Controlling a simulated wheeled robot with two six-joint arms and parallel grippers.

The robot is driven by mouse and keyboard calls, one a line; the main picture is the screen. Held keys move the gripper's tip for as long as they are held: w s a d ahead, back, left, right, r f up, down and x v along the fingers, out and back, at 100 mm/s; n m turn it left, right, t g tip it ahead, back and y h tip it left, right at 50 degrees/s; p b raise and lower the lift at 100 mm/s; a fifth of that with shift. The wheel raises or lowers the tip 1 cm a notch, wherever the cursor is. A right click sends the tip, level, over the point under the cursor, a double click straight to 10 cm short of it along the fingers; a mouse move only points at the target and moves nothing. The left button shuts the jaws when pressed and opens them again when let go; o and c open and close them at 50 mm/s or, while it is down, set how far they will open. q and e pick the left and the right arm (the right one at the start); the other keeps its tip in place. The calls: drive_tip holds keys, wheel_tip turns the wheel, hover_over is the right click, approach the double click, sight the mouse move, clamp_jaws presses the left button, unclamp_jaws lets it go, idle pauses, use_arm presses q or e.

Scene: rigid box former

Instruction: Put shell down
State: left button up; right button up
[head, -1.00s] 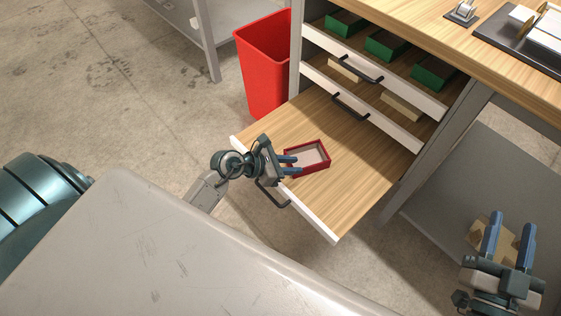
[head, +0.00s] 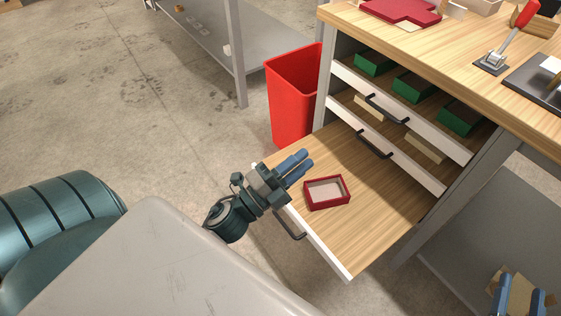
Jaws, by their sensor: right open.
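The shell, a small open-topped red box with a pale inside (head: 327,192), sits upright on the wooden floor of the lowest, pulled-out drawer (head: 365,235). My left gripper (head: 304,160) is above the drawer, up and left of the shell in the head view. Its blue fingers are apart from the shell, with a narrow gap between them and nothing held. My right gripper (head: 518,290) is at the bottom right corner, open, its lower part cut off by the frame. A tan piece (head: 522,292) shows behind its fingers; I see no grip on it.
Two upper drawers hold green boxes (head: 413,87) and tan pieces (head: 424,147). A red bin (head: 290,100) stands left of the drawers. The bench top (head: 440,55) carries a red flat sheet (head: 402,10) and a red-handled lever tool (head: 510,50). Bare drawer floor surrounds the shell.

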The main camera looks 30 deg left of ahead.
use_arm(q)
drive_tip(key=s+n+y, duration=0.1)
drive_tip(key=n+y, duration=0.1)
drive_tip(key=n, duration=0.4)
drive_tip(key=s+a+n+y, duration=0.1)
drive_tip(key=n+y, duration=0.1)
drive_tip(key=n, duration=0.5)
drive_tip(key=s+a+n+y, duration=0.1)
drive_tip(key=n+y, duration=0.1)
drive_tip(key=n, duration=0.5)
drive_tip(key=shift+s+a+g+y, duration=0.1)
drive_tip(key=shift+a+g+y, duration=0.15)
drive_tip(key=shift+g+y, duration=0.15)
